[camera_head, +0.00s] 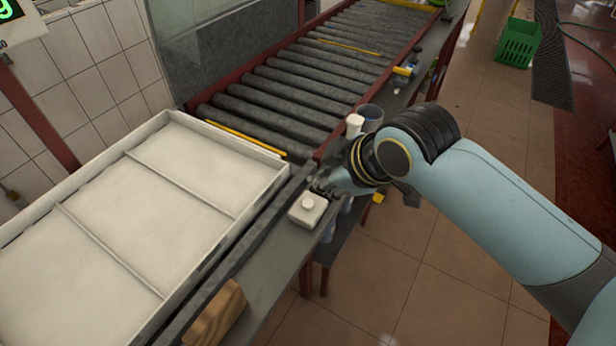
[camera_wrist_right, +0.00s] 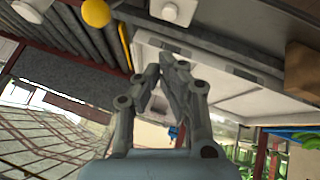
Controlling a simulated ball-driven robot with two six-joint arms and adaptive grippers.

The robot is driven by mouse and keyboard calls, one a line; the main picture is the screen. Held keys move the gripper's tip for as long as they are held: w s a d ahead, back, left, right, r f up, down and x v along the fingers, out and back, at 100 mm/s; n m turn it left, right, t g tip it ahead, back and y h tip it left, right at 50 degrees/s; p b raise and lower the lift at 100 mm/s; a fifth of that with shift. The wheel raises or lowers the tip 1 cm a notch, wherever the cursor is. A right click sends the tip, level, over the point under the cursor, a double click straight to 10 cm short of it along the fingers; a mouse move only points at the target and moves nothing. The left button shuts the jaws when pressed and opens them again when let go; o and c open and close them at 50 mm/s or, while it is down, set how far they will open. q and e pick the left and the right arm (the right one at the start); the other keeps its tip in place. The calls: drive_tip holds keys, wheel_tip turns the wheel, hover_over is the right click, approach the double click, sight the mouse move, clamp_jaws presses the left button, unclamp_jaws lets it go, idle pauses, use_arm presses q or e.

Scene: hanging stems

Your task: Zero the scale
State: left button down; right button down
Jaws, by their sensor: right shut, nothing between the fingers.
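A small white box with a round white button on top (camera_head: 308,205) sits on the grey ledge beside the white tray. It also shows at the top edge of the right wrist view (camera_wrist_right: 171,11). My right gripper (camera_head: 322,184) is just behind the box in the head view, close to it; whether they touch I cannot tell. Its fingers are together and empty in the right wrist view (camera_wrist_right: 161,68). A display with a green character (camera_head: 10,10) is cut off at the top left; its full reading is out of frame. My left gripper is not in view.
A large white divided tray (camera_head: 190,195) lies left of the ledge, empty. A roller conveyor (camera_head: 310,80) runs behind. A white cup (camera_head: 354,124) and a grey container (camera_head: 371,114) stand beyond my gripper. A green crate (camera_head: 517,43) is far off.

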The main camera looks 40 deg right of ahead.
drive_tip(key=w+n, duration=0.1)
drive_tip(key=w+t, duration=0.1)
drive_tip(key=w, duration=0.1)
drive_tip(key=w+n, duration=0.1)
drive_tip(key=w, duration=0.1)
drive_tip(key=shift+w+a+r+n+t, duration=0.1)
drive_tip(key=shift+a+r+n+t, duration=0.2)
drive_tip(key=shift+t, duration=0.1)
drive_tip(key=shift+f, duration=0.1)
drive_tip(key=b, duration=0.7)
hover_over(305, 205)
wheel_tip(305, 205, down, 7)
drive_tip(key=shift+r, duration=0.1)
drive_tip(key=shift+f+b, duration=0.5)
drive_tip(key=shift+f, duration=0.45)
drive_tip(key=shift+f, duration=0.15)
drive_tip(key=shift+f, duration=0.25)
